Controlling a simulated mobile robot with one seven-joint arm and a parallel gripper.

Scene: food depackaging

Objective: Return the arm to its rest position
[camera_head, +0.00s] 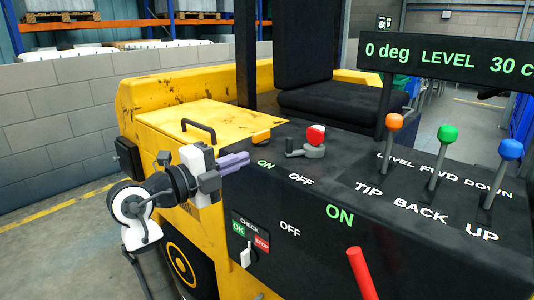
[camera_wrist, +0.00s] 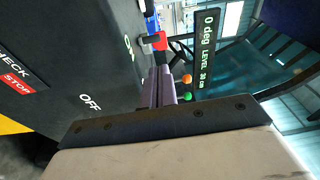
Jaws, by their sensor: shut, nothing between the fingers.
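My gripper (camera_head: 240,160) is at the left of the black control console (camera_head: 310,215), in front of its upper left edge. Its purple-grey fingers are together with nothing between them, and they point right toward the console top. In the wrist view my gripper (camera_wrist: 162,72) also shows shut and empty, with the fingers alongside the console face. My white and black arm reaches up from the lower left of the head view. The fingers look apart from the red-knobbed switch (camera_head: 316,135), though the exact gap to the console is hard to tell.
The yellow vehicle body (camera_head: 190,115) with a black handle stands behind my gripper. Orange (camera_head: 395,121), green (camera_head: 447,132) and blue (camera_head: 509,149) knobbed levers rise at the right. A red lever (camera_head: 361,272) sticks out low in front. Open floor (camera_head: 60,255) lies at left.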

